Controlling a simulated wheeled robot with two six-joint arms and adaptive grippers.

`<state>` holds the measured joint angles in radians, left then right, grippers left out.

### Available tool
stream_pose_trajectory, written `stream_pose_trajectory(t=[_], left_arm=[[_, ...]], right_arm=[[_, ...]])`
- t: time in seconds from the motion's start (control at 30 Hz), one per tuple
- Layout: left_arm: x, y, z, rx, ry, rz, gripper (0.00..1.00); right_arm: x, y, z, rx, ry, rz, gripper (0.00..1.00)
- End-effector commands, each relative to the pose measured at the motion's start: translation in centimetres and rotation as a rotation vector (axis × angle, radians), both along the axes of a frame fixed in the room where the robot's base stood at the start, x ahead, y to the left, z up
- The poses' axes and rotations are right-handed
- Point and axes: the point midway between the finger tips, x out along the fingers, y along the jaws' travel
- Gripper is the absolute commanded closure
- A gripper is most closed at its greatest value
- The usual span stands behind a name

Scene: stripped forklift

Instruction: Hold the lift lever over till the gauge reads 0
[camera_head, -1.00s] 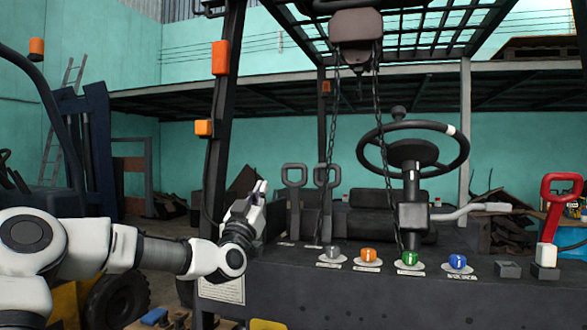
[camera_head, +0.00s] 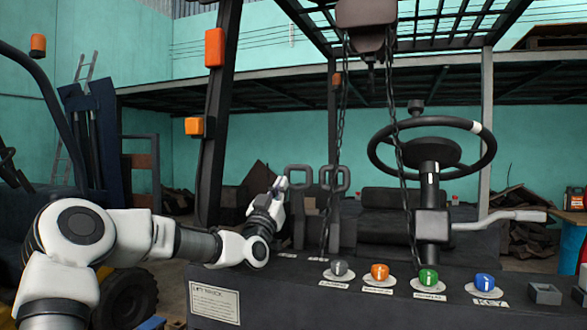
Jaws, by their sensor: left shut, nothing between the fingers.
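Two black levers with loop handles stand side by side on the forklift's dark console, the left lever (camera_head: 299,179) and the right lever (camera_head: 335,179). I cannot read which one is the lift lever. My left gripper (camera_head: 281,184) is shut and empty, pointing up just left of the left lever's handle. Its tips look close to the handle; I cannot tell whether they touch. No gauge can be made out. My right gripper is not in view.
Grey (camera_head: 339,269), orange (camera_head: 380,272), green (camera_head: 428,278) and blue (camera_head: 484,283) knobs line the console. Two chains hang from a block (camera_head: 366,14) above it. A steering wheel (camera_head: 432,152) stands at right. A dark post (camera_head: 217,115) rises behind my left arm.

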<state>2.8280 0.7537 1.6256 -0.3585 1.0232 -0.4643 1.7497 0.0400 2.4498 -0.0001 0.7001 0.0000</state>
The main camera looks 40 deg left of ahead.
Motion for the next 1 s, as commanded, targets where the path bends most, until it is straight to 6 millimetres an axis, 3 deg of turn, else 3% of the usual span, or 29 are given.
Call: stream_pose_trajectory(t=[0.03,0.27,0.43,1.0], left_arm=[[1.0,0.3,1.4,0.006,0.002,0.002,1.00],[4.9,1.8,4.2,0.005,0.003,0.001,1.00],[7.5,2.9,3.4,0.003,0.003,0.000,1.00],[8.8,3.5,3.1,-0.009,0.023,0.000,1.00]], right_arm=[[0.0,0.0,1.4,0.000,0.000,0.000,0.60],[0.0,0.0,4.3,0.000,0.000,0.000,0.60],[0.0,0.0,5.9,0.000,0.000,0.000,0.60],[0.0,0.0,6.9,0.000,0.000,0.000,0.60]])
